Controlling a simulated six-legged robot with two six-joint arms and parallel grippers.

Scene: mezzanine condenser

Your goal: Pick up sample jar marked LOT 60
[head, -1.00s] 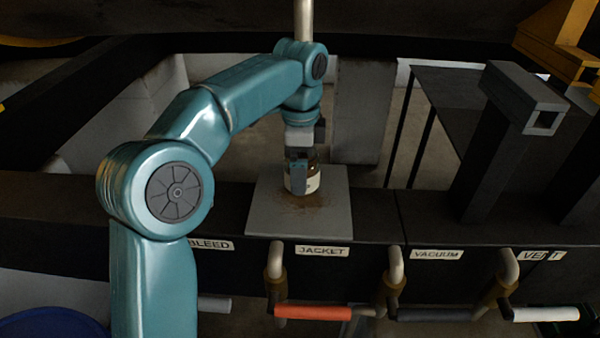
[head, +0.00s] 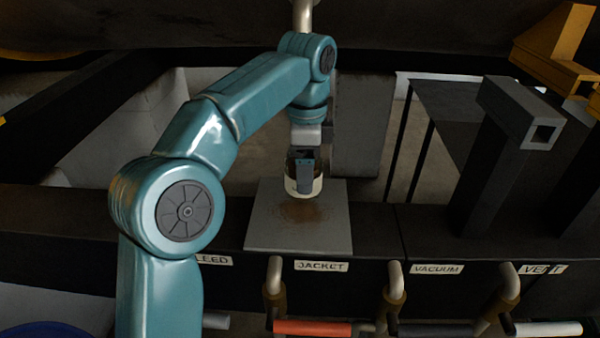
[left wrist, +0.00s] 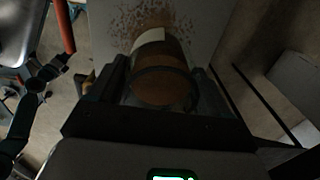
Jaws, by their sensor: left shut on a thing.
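The sample jar (head: 291,186) is brown with a pale label band. Its lot marking is too small to read in the head view. My left gripper (head: 304,176) is shut on the jar and holds it upright, apparently just above the grey plate. In the left wrist view the jar (left wrist: 163,85) sits between the two dark fingers of the left gripper (left wrist: 165,88), with part of its whitish label showing. My right gripper is in neither view.
The grey square plate (head: 262,225) has a rust-brown stain. Labels BLEED, JACKET (head: 321,266), VACUUM and VENT run along the dark beam. Red (head: 312,328), black and white valve handles stand below it. A dark square post (head: 490,160) rises at right.

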